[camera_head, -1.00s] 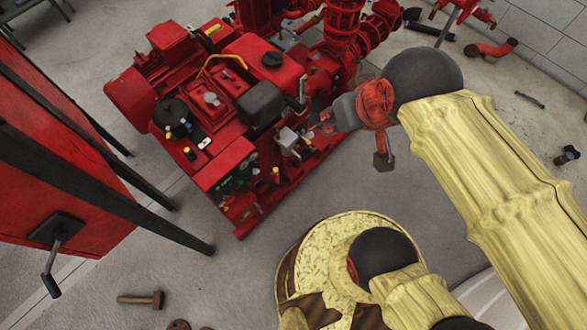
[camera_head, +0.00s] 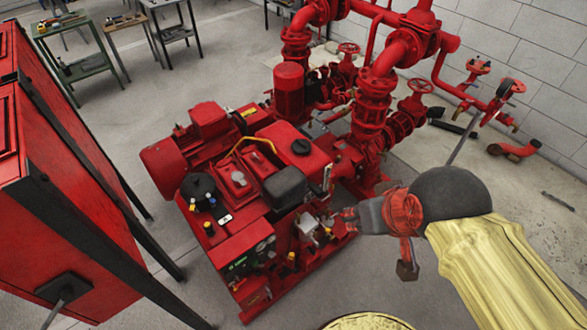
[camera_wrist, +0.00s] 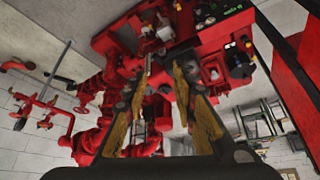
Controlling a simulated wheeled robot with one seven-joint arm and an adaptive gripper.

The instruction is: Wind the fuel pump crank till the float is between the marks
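My gripper (camera_head: 347,215) is beside the front right of the red engine pumpset (camera_head: 262,150) in the head view. In the wrist view, the two yellow-padded fingers of my gripper (camera_wrist: 165,66) stand apart with nothing between them. A crank-like handle on a dark square plate (camera_head: 65,288) is on the red tank (camera_head: 45,230) at the lower left, and the picture's bottom edge cuts it off. My gripper is far to the right of it. I cannot tell whether it is the fuel pump crank. I cannot make out a float or marks.
Dark slanting legs (camera_head: 110,195) of the tank stand between it and the pumpset. Red pipes and valves (camera_head: 375,95) rise behind the pumpset. Work tables (camera_head: 80,50) stand at the back left. Pale floor (camera_head: 545,215) is mostly clear on the right.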

